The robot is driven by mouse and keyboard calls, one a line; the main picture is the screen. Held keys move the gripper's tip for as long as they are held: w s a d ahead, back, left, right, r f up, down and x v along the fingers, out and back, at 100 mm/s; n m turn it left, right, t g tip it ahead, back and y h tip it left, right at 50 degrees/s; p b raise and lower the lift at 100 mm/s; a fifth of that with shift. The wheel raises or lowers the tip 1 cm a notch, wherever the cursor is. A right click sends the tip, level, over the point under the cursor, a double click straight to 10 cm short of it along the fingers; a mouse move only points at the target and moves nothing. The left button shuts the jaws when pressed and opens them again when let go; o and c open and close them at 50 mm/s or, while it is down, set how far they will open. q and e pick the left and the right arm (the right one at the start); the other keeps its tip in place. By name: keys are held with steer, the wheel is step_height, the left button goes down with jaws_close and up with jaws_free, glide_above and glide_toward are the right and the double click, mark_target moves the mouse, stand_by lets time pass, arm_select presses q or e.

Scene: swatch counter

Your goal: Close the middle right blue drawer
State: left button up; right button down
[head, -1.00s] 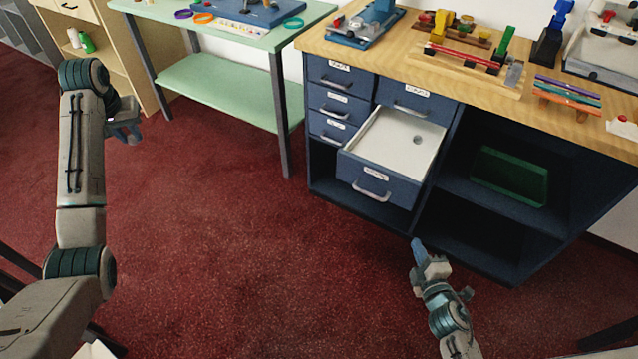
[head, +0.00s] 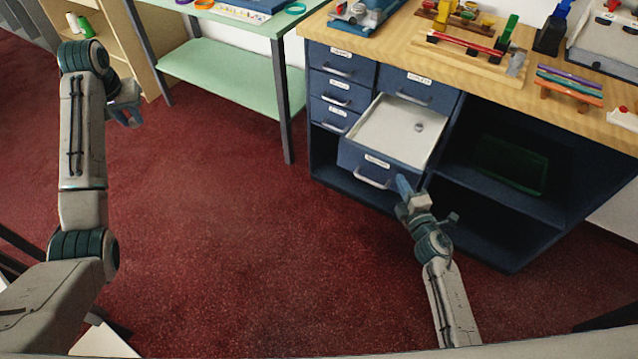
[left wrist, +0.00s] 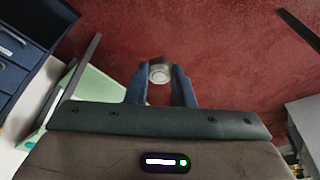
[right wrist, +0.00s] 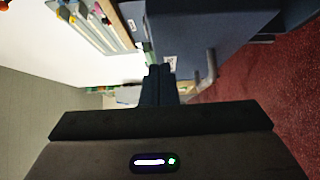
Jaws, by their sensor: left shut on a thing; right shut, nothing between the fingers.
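The middle right blue drawer (head: 352,157) is pulled out of the blue cabinet, its pale interior showing with a small round grey thing (head: 419,127) in it. Its front carries a label and a silver handle (head: 372,181). My right gripper (head: 404,186) is shut and empty, its fingertips at the right part of the drawer front. In the right wrist view the shut fingers (right wrist: 160,72) are close to the blue front beside the handle (right wrist: 210,66); contact is unclear. My left gripper (head: 132,116) hangs far left, shut on a small round pale-and-brown thing (left wrist: 158,71).
The upper right drawer (head: 418,88) and the left column of drawers (head: 338,92) are shut. Open shelves with a green bin (head: 510,165) lie right of the drawer. A green table (head: 235,75) stands left. Red carpet in front is clear.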

mark_target(434, 131)
steer(key=shift+w+d, duration=0.55)
steer(key=shift+w, duration=0.25)
